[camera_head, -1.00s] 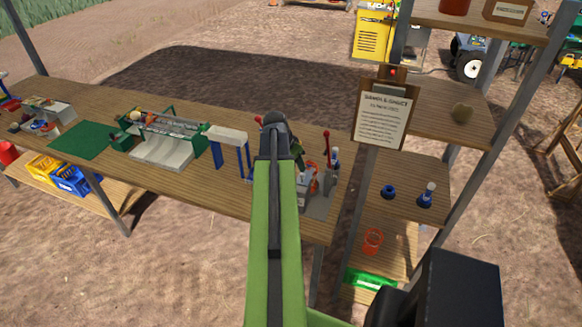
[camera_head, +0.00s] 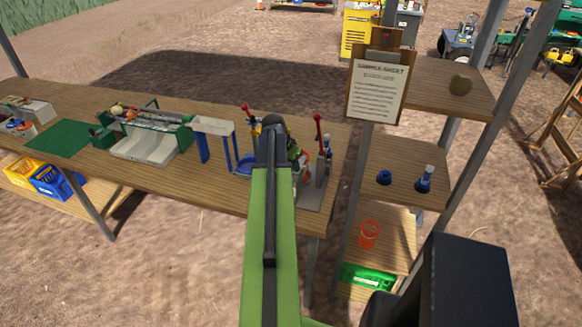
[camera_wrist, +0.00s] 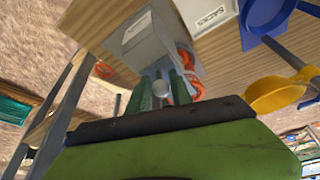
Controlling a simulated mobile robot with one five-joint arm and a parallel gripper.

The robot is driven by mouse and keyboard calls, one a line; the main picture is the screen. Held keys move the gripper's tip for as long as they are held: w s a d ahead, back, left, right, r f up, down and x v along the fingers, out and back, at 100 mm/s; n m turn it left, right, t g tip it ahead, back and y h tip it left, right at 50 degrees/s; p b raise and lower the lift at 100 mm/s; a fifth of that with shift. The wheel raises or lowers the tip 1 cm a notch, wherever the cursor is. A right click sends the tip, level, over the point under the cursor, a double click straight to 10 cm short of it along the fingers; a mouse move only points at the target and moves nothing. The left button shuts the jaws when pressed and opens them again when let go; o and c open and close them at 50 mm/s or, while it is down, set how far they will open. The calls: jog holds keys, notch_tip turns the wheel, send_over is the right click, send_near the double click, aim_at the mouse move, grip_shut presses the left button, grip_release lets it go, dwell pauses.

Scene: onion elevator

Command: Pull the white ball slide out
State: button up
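In the wrist view a small pale ball (camera_wrist: 162,90) shows between the two green fingers of my gripper (camera_wrist: 164,90). It sits at the near end of a grey box-like fixture (camera_wrist: 165,55). The fingers stand apart, one on each side of the ball, and I cannot make out whether they touch it. In the head view my green arm hides the ball, my gripper and most of the fixture at the right end of the wooden table (camera_head: 210,190).
Orange rings (camera_wrist: 186,58) lie beside the fixture, with a yellow cup (camera_wrist: 275,95) and a blue part (camera_wrist: 265,12) to the right. A red-knobbed lever (camera_head: 318,130) stands near my arm. A wooden shelf unit (camera_head: 400,165) stands close to the table's right end.

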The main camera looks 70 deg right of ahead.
grip_shut()
jog(key=shift+s+a, duration=0.2)
jog(key=shift+a, duration=2.4)
jog(key=o, duration=0.6)
grip_release()
jog(key=shift+r, duration=0.1)
